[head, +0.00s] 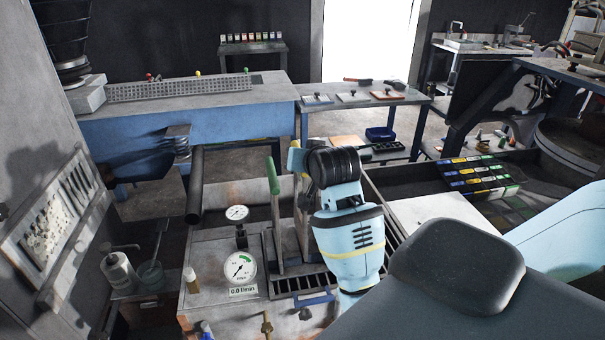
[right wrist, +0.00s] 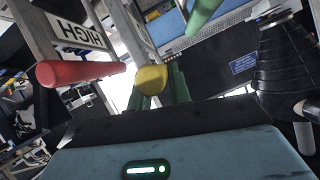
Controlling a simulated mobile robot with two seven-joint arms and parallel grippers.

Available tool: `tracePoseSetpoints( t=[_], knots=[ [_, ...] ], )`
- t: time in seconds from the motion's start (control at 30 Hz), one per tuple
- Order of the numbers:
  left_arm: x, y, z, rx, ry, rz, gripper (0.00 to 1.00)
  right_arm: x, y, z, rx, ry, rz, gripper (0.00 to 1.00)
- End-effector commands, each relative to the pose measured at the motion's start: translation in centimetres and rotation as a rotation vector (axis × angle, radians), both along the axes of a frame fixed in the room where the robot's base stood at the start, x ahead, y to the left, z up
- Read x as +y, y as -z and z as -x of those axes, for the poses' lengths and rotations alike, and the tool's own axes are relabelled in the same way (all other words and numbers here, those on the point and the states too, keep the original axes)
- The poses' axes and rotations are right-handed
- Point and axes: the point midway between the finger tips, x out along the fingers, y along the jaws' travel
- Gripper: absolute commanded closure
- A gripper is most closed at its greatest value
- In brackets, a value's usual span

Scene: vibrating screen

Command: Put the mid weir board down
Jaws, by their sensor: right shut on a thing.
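My right gripper (head: 308,166) is shut at the yellow handle (head: 295,160) of the mid weir board. In the right wrist view the yellow handle (right wrist: 150,78) shows end-on just beyond the gripper (right wrist: 152,98). A board with a green handle (head: 272,175) stands upright to its left. In the right wrist view a red handle (right wrist: 80,71) and a board marked HIGH (right wrist: 78,35) are on the left, and a green handle (right wrist: 205,12) is at top right. The slotted rack (head: 296,284) is below. Whether the mid board's lower edge sits in a slot is hidden.
A round gauge (head: 240,267) and a smaller dial (head: 237,213) stand left of the rack. A dark pipe (head: 195,185) lies behind. A tray of coloured-label boxes (head: 480,172) is at right. A low table (head: 365,98) with tools stands farther back.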

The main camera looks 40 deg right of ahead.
Motion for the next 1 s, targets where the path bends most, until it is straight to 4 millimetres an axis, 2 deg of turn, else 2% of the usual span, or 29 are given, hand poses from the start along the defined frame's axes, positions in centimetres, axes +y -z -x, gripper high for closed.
tracePoseSetpoints(
  t=[0.07,0.37,0.8,0.83,0.97,1.0],
  knots=[
    [0.0,0.0,-0.1,-0.001,0.001,-0.001,0.39,0.0,0.0,0.0,-0.004,0.001,0.001,1.00],
    [0.1,-0.3,-0.3,-0.009,0.002,-0.002,0.39,0.0,3.3,0.0,-0.003,-0.001,0.000,1.00],
    [0.1,-0.3,-0.3,-0.009,0.002,-0.002,0.39,0.0,3.9,0.0,-0.003,-0.001,0.001,1.00],
    [0.1,-0.3,-0.3,-0.009,0.002,-0.002,0.39,0.0,4.0,0.0,0.000,-0.001,0.000,0.77],
    [0.1,-0.3,-0.3,-0.009,0.002,-0.002,0.39,0.0,3.9,0.0,0.000,-0.001,0.000,0.60],
    [0.1,-0.3,-0.3,-0.009,0.002,-0.002,0.39,0.0,3.9,0.0,0.000,-0.001,0.000,0.59]
  ],
)
